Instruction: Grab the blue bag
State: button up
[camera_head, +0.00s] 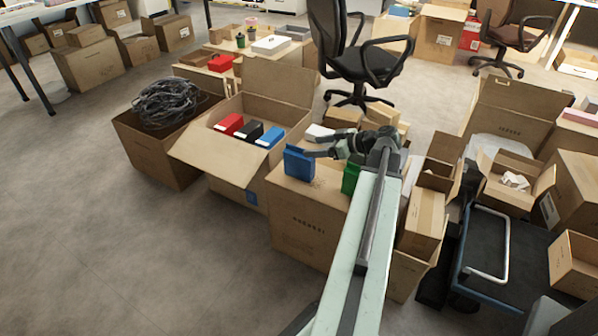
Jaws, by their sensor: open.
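A blue bag (299,164) stands upright on top of a closed carton (300,222), near its left back corner. My gripper (313,147) is open at the end of my arm, which reaches in from the bottom of the picture. Its fingers point left and lie at the upper right of the blue bag. One fingertip looks very close to the bag's top edge; I cannot tell whether it touches. A green item (350,179) stands on the same carton to the right, partly hidden by my arm.
An open carton (222,160) behind left holds a red item (229,124), a black item (247,131) and another blue item (268,137). A carton of dark cables (165,102) stands left. A cart (505,260) and cartons crowd the right. Floor at left is clear.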

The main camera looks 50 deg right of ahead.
aim_at(299, 148)
jog(key=b+x, duration=0.1)
jog(key=x, duration=0.1)
jog(key=b+x, duration=0.1)
jog(key=x, duration=0.1)
jog(key=b+x, duration=0.1)
jog(key=x, duration=0.2)
jog(key=shift+s+a+f, duration=0.1)
jog(key=shift+f, duration=0.2)
jog(key=shift+w, duration=0.2)
jog(key=shift+r, duration=0.1)
grip_shut()
